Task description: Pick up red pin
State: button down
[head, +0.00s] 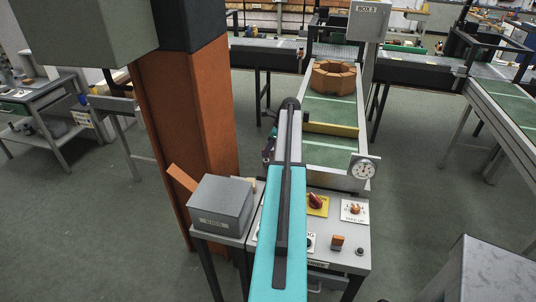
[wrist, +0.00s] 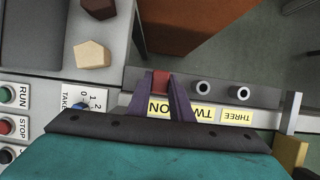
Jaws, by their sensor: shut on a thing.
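The red pin (wrist: 160,83) shows in the wrist view between the two purple fingers of my gripper (wrist: 161,80), which are shut on it. It is above the label reading "ON", part of which is covered by a finger. The pin is at the left end of a grey strip (wrist: 222,101) with two round dark-centred sockets to its right. I cannot tell whether the pin is seated in the strip or clear of it. In the head view my arm hides the pin, and my gripper is not clear there.
A control panel (wrist: 42,105) with RUN and STOP buttons lies left in the wrist view. A pale block (wrist: 92,55) and a dark block (wrist: 98,8) are near it. In the head view, an orange column (head: 190,130) stands left and a conveyor (head: 330,108) lies beyond.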

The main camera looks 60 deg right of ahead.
jog(key=shift+r+b, duration=1.1)
jog(key=shift+r, duration=2.75)
